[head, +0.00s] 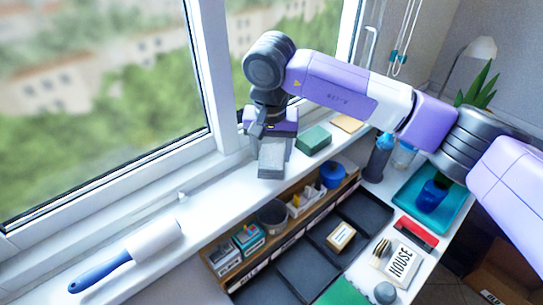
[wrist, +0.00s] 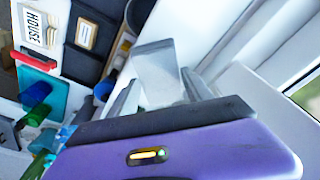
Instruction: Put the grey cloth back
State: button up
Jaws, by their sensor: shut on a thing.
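The grey cloth (head: 272,158) is a folded, block-like piece over the white window sill, left of a green block. My gripper (head: 270,135) is above it and shut on its upper end, and the cloth hangs down from the jaws. I cannot tell whether its lower end touches the sill. In the wrist view the cloth (wrist: 156,66) sticks out between the two fingers of my gripper (wrist: 160,92).
The green block (head: 313,140) and a tan piece (head: 348,124) lie on the sill to the right. A blue-handled roller (head: 130,255) lies at the left. Below the sill stand a wooden organiser (head: 225,268) and dark trays (head: 305,268). The window frame is close behind.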

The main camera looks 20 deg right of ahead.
jog(key=shift+f, duration=1.05)
jog(key=o, duration=1.2)
